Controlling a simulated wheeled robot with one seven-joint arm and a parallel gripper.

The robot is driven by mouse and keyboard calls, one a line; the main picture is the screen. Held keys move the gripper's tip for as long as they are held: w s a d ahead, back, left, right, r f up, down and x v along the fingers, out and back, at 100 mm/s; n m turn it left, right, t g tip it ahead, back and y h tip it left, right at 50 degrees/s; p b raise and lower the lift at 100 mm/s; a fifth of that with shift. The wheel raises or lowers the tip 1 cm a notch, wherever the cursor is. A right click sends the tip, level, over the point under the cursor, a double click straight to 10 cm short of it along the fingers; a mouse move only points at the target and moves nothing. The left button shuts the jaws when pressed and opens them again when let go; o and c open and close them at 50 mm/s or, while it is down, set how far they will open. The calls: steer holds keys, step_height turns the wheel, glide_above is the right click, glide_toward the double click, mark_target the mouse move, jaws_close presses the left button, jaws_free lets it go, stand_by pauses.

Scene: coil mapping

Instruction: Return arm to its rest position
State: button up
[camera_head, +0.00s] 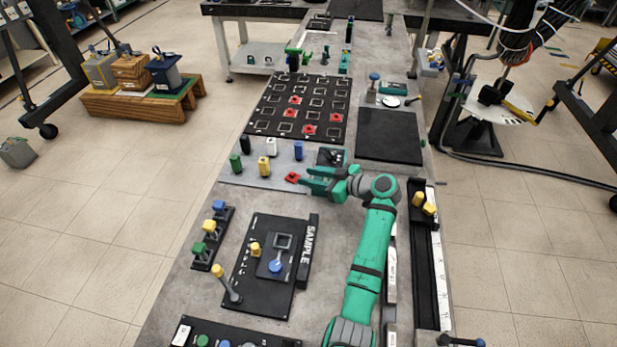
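My gripper (310,183) is at the end of my green arm (368,255), which reaches forward from the bottom of the view over the grey bench (205,285). The gripper points left, above the bench between the colored blocks and the black sample board (245,295). Its green fingers look apart, with no object clearly between them. A small red piece (292,178) lies just left of the fingertips; I cannot tell whether it touches them.
A black grid board (272,108) with several red pieces lies beyond the gripper. Green, yellow, white, black and blue blocks (264,166) stand left of it. A black mat (390,134) lies behind. A rail with yellow pieces (420,200) runs along the right edge.

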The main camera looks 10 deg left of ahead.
steer(key=shift+s+d+r, duration=0.2)
steer(key=shift+d, duration=0.6)
steer(key=shift+w, duration=0.15)
